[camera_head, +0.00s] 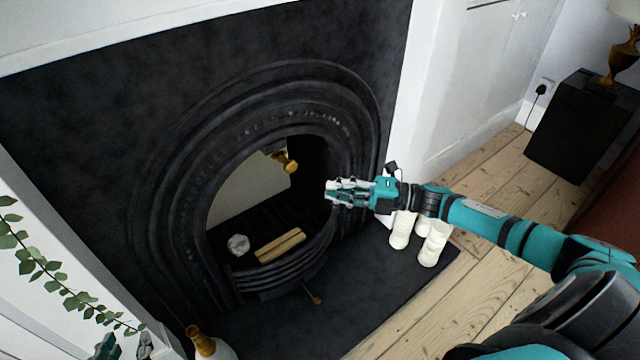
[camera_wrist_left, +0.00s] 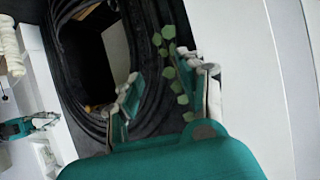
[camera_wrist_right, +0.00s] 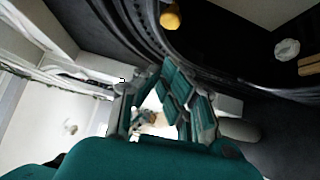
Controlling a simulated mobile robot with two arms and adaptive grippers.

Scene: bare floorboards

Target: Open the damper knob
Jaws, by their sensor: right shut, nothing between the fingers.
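A brass knob (camera_head: 290,165) sticks out inside the upper part of the fireplace opening; it also shows at the top of the right wrist view (camera_wrist_right: 170,17). My right gripper (camera_head: 333,191) is in front of the opening's right side, right of and slightly below the knob in the head view. It is shut and empty, apart from the knob. A smaller brass knob (camera_head: 317,300) sits low, below the grate. My left gripper (camera_head: 125,346) shows only its finger ends at the bottom left edge; in the left wrist view its fingers (camera_wrist_left: 168,88) are spread and empty.
The black fireplace surround (camera_head: 150,110) frames the opening. Logs (camera_head: 280,245) and a pale round stone (camera_head: 238,244) lie on the grate. White candles (camera_head: 434,243) stand on the hearth below my right arm. A vase (camera_head: 205,343) and a leafy branch (camera_head: 50,265) are at left.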

